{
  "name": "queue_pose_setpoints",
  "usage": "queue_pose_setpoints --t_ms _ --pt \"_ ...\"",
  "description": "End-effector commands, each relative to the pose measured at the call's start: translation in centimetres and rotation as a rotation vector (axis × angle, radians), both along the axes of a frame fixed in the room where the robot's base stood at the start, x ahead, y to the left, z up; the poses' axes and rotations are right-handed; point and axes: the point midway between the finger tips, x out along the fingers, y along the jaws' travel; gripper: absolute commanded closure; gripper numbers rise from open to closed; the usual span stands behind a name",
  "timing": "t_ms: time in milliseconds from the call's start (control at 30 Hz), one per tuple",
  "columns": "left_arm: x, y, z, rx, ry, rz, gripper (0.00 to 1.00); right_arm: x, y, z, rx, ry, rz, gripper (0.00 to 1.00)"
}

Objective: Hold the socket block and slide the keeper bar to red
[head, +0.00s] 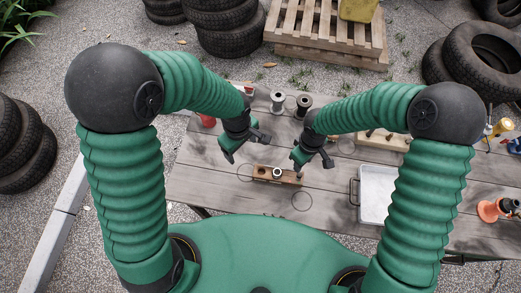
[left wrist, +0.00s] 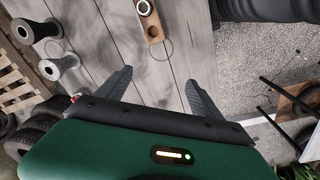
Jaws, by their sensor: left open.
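The socket block (head: 262,172) is a brown wooden bar on the grey plank table, with a pale ring and a dark centre on its top. It also shows at the top of the left wrist view (left wrist: 153,30). My left gripper (head: 244,147) is open and empty above the table, up and left of the block. Its two spread fingers show in the left wrist view (left wrist: 158,80). I cannot make out the keeper bar or a red mark on the block.
Two spools (head: 277,102) stand at the table's back edge, near a red object (head: 207,120). A white tray (head: 376,193) lies right, below a pale wooden rack (head: 384,140). The front left table (head: 215,188) is clear.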

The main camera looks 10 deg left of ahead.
Motion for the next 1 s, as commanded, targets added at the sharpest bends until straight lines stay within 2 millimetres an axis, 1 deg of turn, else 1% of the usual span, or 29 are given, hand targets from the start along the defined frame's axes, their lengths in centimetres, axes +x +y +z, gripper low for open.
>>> queue_pose_setpoints --t_ms 33,100,200,333,467,567,1000 --pt "0.3 -1.1 -1.0 -0.006 0.017 0.093 0.24 0.0 -0.1 0.0 0.000 0.000 0.000 0.64" --pt "0.8 -2.5 -2.1 -0.014 0.033 0.238 0.24 -0.1 -0.2 0.1 0.001 -0.001 -0.001 0.64" --pt "1.2 -4.1 -3.5 -0.021 0.051 0.407 0.24 -0.1 -0.2 0.1 0.002 -0.001 -0.001 0.64" --pt "1.5 -5.3 -4.4 -0.025 0.062 0.535 0.24 -0.1 -0.3 0.0 0.002 0.000 -0.001 0.64" --pt "1.5 -5.4 -5.3 -0.025 0.067 0.571 0.24 -0.1 -0.2 0.0 0.001 -0.001 -0.001 0.64" --pt "1.5 -5.3 -6.9 -0.026 0.068 0.571 0.24 -0.1 -0.2 0.0 0.001 -0.001 -0.001 0.64" --pt "1.3 -5.4 -17.2 -0.025 0.068 0.568 0.24 -0.1 -0.2 0.0 0.001 -0.001 -0.001 0.64"
